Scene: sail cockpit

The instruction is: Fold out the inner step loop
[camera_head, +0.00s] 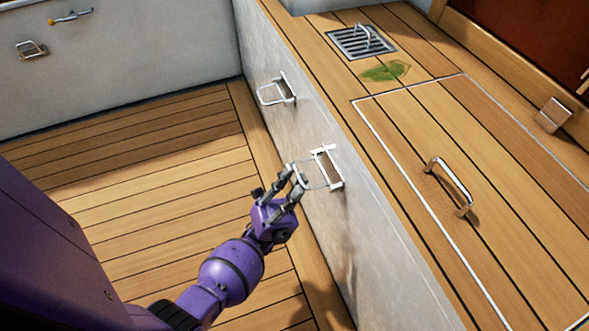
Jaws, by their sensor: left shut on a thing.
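Two metal step loops are mounted on the pale vertical side wall of the bench. The nearer loop (330,168) sits in a white-edged recess and stands out from the wall to the left. My purple left gripper (295,177) is at this loop, with its fingers shut on the loop's outer part. The fingers partly hide that outer part. The farther loop (270,93) also stands out from its recess, and nothing touches it. My right gripper is not in view.
The bench top carries a hatch with a metal handle (450,187), a drain grate (361,42) and a green leaf (385,71). The plank floor (160,190) to the left is clear. A grey wall (150,60) with small fittings stands at the back left.

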